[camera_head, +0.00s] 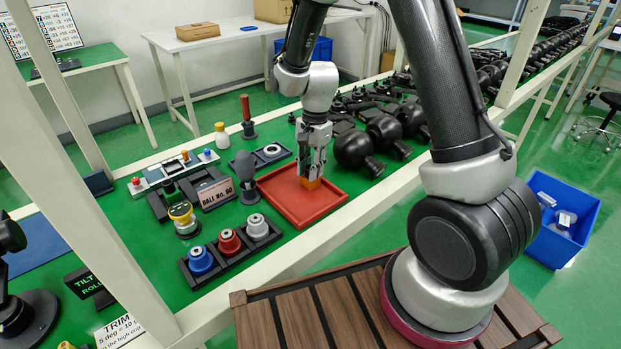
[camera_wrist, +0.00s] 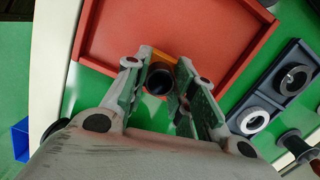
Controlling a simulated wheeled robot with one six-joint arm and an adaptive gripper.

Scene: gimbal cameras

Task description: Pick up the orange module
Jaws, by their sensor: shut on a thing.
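The orange module (camera_head: 311,183) is a small orange block with a round dark opening, seen from above in the wrist view (camera_wrist: 161,56). My gripper (camera_head: 312,170) points down over the red tray (camera_head: 277,206). Its fingers (camera_wrist: 158,84) are shut on the orange module, one on each side.
A dark holder with blue, red and silver knobs (camera_head: 230,242) stands left of the tray. A dark rack with rings (camera_head: 262,157) lies behind it. Several black rounded parts (camera_head: 370,140) crowd the right. A white frame rail (camera_head: 300,257) runs along the front. The tray is otherwise empty.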

